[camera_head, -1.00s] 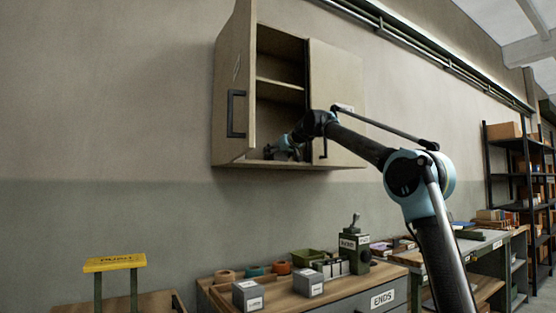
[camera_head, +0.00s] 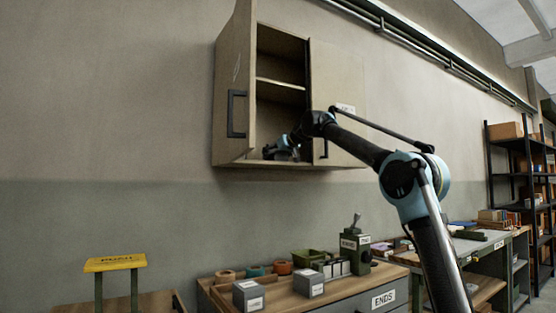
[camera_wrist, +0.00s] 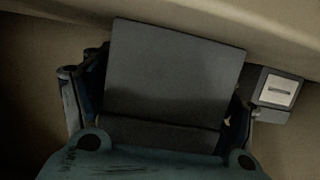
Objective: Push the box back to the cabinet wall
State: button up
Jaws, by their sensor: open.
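The wall cabinet (camera_head: 335,80) has its left door (camera_head: 233,100) swung open and its right door shut. My gripper (camera_head: 272,153) is inside the lower compartment, low near its floor. In the wrist view, a dark grey box (camera_wrist: 175,70) lies straight ahead, between the open fingers of my gripper (camera_wrist: 160,95). The box spans most of the gap; I cannot tell whether the fingers or palm touch it. A pale cabinet surface shows behind the box, and any gap to it is unclear. In the head view I cannot make out the box.
A second grey box (camera_wrist: 277,95) with a white label stands just right of the right finger. The cabinet's middle shelf (camera_head: 281,85) is above my gripper. Below the cabinet is a workbench (camera_head: 330,294) with grey blocks, tape rolls and a green bin (camera_head: 307,258).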

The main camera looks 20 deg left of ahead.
aim_at(282, 155)
jog(key=shift+w+a, duration=1)
jog(key=shift+a, duration=0.1)
jog(key=shift+w+a, duration=0.1)
jog(key=shift+s+d, duration=1.45)
jog(key=shift+d, duration=0.2)
jog(key=shift+s+d, duration=1.4)
jog(key=shift+d, duration=0.3)
jog(key=shift+s+d, duration=1.45)
jog(key=shift+d, duration=0.2)
